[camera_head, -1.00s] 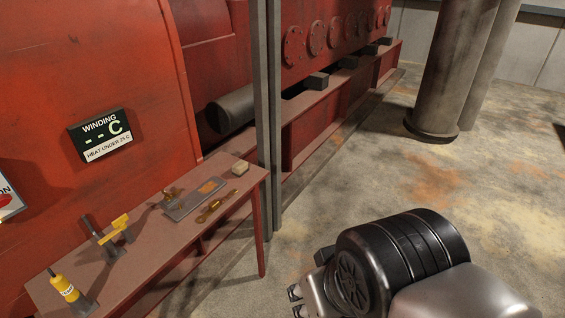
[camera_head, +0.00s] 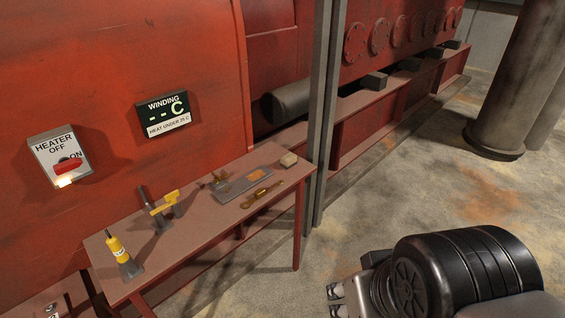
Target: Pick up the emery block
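A small beige block (camera_head: 289,160), which looks like the emery block, lies on the far right end of the narrow red-brown bench (camera_head: 190,240). It stands clear of the grey tray beside it. My gripper (camera_head: 338,301) shows at the bottom of the view, right of the bench and over the floor. Its two fingertips are apart with nothing seen between them. It is well away from the block, and my arm's dark wrist hides part of it.
On the bench are a grey tray (camera_head: 236,191), a brass tool (camera_head: 262,195), a yellow-handled item (camera_head: 163,203) and a yellow bottle-like tool (camera_head: 116,246) in a stand. The floor (camera_head: 400,205) to the right is clear.

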